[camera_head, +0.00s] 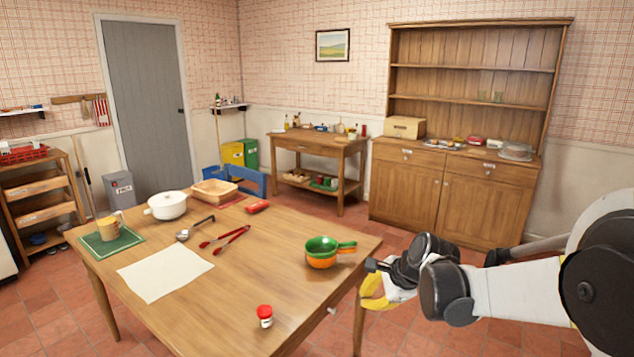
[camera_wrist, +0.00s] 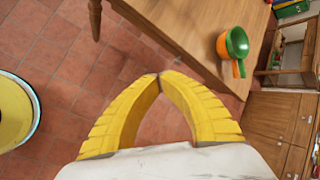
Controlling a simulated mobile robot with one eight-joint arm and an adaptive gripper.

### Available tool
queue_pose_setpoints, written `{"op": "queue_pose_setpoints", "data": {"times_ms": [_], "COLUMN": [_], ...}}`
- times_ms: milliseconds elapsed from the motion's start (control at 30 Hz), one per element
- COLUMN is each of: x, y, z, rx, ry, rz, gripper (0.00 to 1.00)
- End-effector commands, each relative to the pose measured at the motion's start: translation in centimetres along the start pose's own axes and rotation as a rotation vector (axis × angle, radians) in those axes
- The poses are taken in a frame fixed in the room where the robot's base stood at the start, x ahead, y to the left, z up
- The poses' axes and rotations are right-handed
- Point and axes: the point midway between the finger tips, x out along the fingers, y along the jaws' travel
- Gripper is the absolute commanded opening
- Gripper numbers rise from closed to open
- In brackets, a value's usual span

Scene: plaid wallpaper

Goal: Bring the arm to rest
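My arm reaches in from the right edge of the head view. My gripper (camera_head: 374,291), with yellow fingers, hangs beside the right edge of the wooden table (camera_head: 215,310), over the floor. In the wrist view the two fingers of my gripper (camera_wrist: 158,78) curve together and meet at the tips. Nothing shows between them, only red floor tiles. The gripper is shut and empty.
A green pan on an orange pan (camera_head: 320,260) stands near the table's right edge, closest to my gripper. A red-lidded jar (camera_head: 265,316) is at the front. Red tongs (camera_head: 226,240) lie mid-table. A wooden cupboard (camera_head: 440,195) stands behind.

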Motion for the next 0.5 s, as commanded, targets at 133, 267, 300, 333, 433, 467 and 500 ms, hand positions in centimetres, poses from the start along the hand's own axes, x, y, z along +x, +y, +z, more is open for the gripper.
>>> {"op": "queue_pose_setpoints", "data": {"times_ms": [133,267,300,333,433,467,500], "x": [-6.8,-11.7,-13.0,-13.9,-16.7,-17.4,-18.2], "y": [2.9,6.4,7.6,8.6,12.0,13.0,14.3], "z": [1.7,2.6,2.8,3.0,3.3,3.3,3.3], "rx": [-0.299,-0.570,-0.654,-0.717,-0.926,-0.989,-1.067], "ry": [0.081,0.152,0.172,0.188,0.238,0.253,0.270], "rz": [0.008,0.031,0.041,0.049,0.084,0.096,0.112], "gripper": [0.00,0.00,0.00,0.00,0.00,0.00,0.00]}}
